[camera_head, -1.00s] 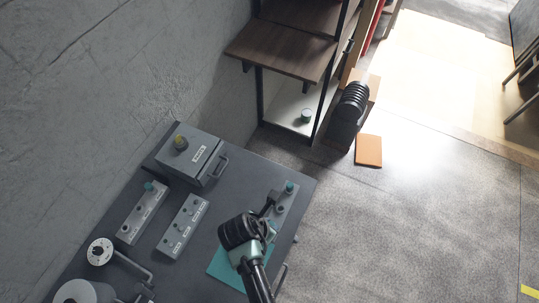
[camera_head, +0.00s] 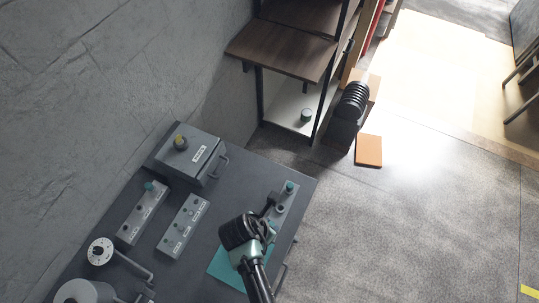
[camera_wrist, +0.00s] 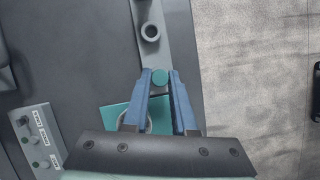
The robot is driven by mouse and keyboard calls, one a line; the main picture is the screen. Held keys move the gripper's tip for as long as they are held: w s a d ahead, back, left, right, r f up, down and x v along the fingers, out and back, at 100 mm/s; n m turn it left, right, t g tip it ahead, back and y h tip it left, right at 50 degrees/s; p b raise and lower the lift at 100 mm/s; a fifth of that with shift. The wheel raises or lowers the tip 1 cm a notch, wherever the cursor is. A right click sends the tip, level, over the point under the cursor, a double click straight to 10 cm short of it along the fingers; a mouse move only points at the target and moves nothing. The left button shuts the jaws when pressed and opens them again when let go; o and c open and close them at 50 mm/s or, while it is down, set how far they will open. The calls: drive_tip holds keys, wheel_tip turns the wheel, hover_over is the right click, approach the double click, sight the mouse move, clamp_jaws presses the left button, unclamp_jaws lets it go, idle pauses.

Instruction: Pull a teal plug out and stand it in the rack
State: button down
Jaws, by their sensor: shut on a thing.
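My gripper (camera_wrist: 160,78) is shut on a teal plug (camera_wrist: 159,76), whose round top shows between the blue fingertips. The plug is over a long grey block (camera_wrist: 157,52), with an open round hole just beyond it. I cannot tell whether the plug's lower end is still in the block. In the head view, my gripper (camera_head: 268,209) is over the same block (camera_head: 291,199) near the table's right edge, and its body hides part of it. Another teal plug (camera_head: 290,187) stands at that block's far end. A further teal plug (camera_head: 149,186) stands in the left grey block (camera_head: 135,222).
A labelled grey block with holes (camera_head: 183,226) lies mid-table. A grey box with a yellow knob (camera_head: 192,158) stands at the back. A teal mat (camera_head: 224,268) is partly under my arm. A dial (camera_head: 100,251) is at the left. Bare table lies between the blocks.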

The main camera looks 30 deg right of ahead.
idle(0.4)
drive_tip(key=c, duration=0.6)
unclamp_jaws()
drive_tip(key=shift+c, duration=0.2)
drive_tip(key=v, duration=1.3)
drive_tip(key=shift+f, duration=0.1)
